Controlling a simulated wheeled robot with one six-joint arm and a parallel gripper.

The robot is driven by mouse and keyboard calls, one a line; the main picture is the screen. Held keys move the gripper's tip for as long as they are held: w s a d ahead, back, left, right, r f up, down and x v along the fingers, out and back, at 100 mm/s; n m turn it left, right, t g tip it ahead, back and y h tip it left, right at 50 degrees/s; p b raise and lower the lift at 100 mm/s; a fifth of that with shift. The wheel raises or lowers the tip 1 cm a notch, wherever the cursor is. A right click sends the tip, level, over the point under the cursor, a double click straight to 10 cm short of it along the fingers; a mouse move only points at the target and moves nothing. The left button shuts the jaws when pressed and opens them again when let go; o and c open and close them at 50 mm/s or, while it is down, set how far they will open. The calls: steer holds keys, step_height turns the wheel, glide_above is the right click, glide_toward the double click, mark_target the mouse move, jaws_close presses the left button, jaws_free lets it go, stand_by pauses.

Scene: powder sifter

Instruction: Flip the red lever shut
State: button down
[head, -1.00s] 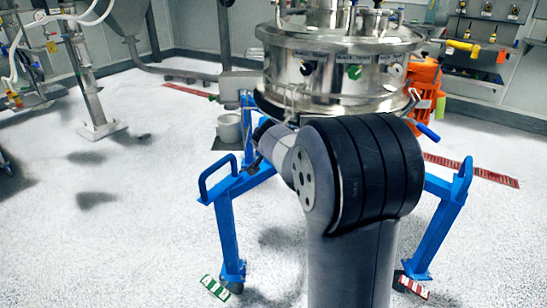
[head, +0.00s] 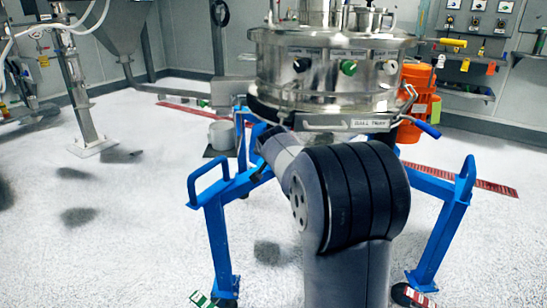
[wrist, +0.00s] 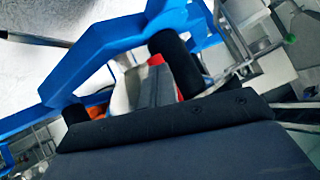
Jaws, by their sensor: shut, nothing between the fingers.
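The stainless steel sifter (head: 330,68) stands on a blue frame ahead of me. My arm reaches toward its lower front, and in the head view the arm hides my gripper. In the wrist view my gripper (wrist: 152,84) is shut and empty, in front of blue frame bars and dark round parts. Small red patches (wrist: 155,60) show right by the fingers. They may belong to the red lever, but I cannot tell its shape, its position or whether I touch it. No red lever is clearly visible in the head view.
A lever with a blue grip (head: 427,128) sticks out at the sifter's right. Blue legs (head: 447,220) stand either side of my arm. Open floor (head: 110,240) lies to the left.

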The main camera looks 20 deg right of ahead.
steer(key=shift+w+d+f, duration=0.2)
steer(key=shift+d, duration=0.15)
stand_by(0.4)
